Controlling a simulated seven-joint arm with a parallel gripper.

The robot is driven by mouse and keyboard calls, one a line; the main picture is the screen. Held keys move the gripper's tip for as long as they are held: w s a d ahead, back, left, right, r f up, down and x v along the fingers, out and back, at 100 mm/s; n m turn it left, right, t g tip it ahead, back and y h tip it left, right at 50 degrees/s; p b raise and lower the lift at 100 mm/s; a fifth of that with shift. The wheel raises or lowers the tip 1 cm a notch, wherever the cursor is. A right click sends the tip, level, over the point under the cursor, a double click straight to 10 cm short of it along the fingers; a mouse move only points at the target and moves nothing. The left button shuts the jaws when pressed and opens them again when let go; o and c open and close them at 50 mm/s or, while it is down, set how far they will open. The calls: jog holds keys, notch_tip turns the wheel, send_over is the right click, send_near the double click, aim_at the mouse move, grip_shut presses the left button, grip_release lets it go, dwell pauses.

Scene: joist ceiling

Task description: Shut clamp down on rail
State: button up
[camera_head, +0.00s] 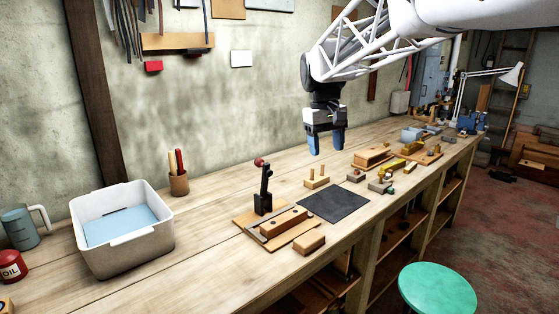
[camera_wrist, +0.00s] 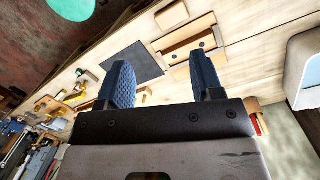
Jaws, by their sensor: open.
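The clamp (camera_head: 264,192) stands on a wooden base board (camera_head: 304,243) on the bench, its dark lever upright with a red knob on top. A wooden rail-like block (camera_head: 284,222) with dark round spots lies along the board beside the clamp. The board with this block (camera_wrist: 190,38) also shows in the wrist view, beyond the fingertips; the clamp lever cannot be made out there. My gripper (camera_head: 326,150) hangs above the bench, to the right of the clamp and higher than its knob. Its blue fingers (camera_wrist: 163,75) are apart with nothing between them.
A dark mat (camera_head: 333,203) and a pegged wooden block (camera_head: 316,178) lie right of the clamp. A loose wooden block (camera_head: 309,243) sits in front. A white bin (camera_head: 122,250) and a pencil cup (camera_head: 179,184) stand left. Several blocks and tools crowd the bench's far right. A green stool (camera_head: 437,288) stands in front.

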jog(key=w+a+f+n+g+h, duration=0.1)
jog(key=w+a, duration=0.4)
jog(key=w, duration=0.2)
jog(key=w+a+n, duration=0.1)
jog(key=w+a, duration=0.4)
jog(key=w, duration=0.3)
jog(key=n+g+h, duration=0.1)
jog(key=n+g, duration=0.1)
send_near(258, 159)
jog(key=shift+w+x, duration=0.25)
jog(key=shift+x, duration=0.9)
jog(key=shift+s+f, duration=0.1)
jog(key=shift+f, duration=0.15)
jog(key=shift+x, duration=3.75)
grip_shut()
